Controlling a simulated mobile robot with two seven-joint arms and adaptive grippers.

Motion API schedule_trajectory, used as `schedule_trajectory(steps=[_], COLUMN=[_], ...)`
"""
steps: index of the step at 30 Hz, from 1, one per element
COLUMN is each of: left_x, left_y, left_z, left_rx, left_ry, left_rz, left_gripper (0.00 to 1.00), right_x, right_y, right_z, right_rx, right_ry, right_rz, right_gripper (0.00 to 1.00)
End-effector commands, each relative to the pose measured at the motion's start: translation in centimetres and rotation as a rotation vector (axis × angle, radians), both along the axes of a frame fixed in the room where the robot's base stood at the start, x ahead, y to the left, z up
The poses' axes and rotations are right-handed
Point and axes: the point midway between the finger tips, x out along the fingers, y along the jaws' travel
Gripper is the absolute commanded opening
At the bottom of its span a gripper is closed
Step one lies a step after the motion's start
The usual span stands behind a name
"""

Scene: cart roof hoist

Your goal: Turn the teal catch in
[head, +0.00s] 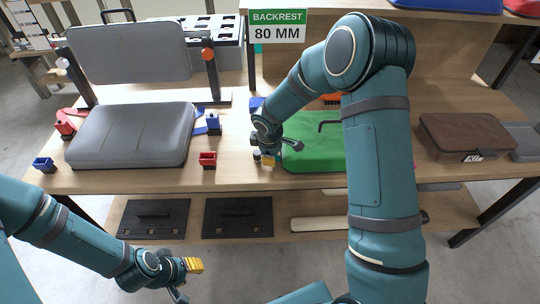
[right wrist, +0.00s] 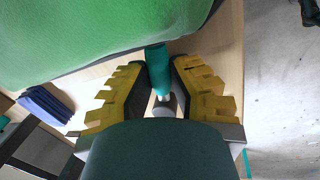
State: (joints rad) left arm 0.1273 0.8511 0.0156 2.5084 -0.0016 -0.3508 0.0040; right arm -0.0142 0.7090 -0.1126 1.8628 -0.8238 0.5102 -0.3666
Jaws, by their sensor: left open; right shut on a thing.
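The teal catch (right wrist: 158,70) shows in the right wrist view as a teal, rounded handle with a metal pin at its near end. It sits between the yellow fingers of my right gripper (right wrist: 160,88), which are shut on it, beside the edge of a green surface. In the head view my right gripper (head: 268,160) is low at the tabletop's front, left of the green panel, and hides most of the catch. My left gripper (head: 193,265) is open and empty, below and in front of the table edge.
A grey seat cushion with backrest (head: 130,135) stands on the table's left. The green panel (head: 312,150) lies in the middle, partly behind my right arm. A red block (head: 208,159) and blue block (head: 213,121) stand nearby. A brown case (head: 465,136) is at right. Dark mats (head: 237,217) lie on the lower shelf.

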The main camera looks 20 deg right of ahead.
Motion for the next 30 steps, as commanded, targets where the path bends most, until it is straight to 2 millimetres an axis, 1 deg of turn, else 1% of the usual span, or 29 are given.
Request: schedule_trajectory(steps=[9, 21, 22, 24, 30], left_x=[-0.09, -0.10, -0.09, -0.09, -0.09], left_y=[-0.01, -0.01, -0.01, -0.01, -0.01], left_z=[0.37, 0.37, 0.37, 0.37, 0.39], left_rx=[0.000, 0.000, 0.000, 0.000, 0.000], left_ry=[0.002, 0.002, 0.002, 0.002, 0.002], left_rz=[-0.001, -0.001, -0.001, -0.001, -0.001], left_gripper=[0.39, 0.39, 0.39, 0.39, 0.39], right_x=[0.11, 0.13, 0.13, 0.15, 0.23], right_y=[-0.19, -0.18, -0.18, -0.18, -0.18], right_z=[-0.28, -0.28, -0.28, -0.26, -0.13], right_rx=[0.000, 0.000, 0.000, 0.000, 0.000], right_ry=[0.006, 0.006, 0.006, 0.005, 0.002], right_rz=[0.073, 0.079, 0.079, 0.079, 0.078], right_gripper=[0.00, 0.00, 0.29, 0.52, 0.52])
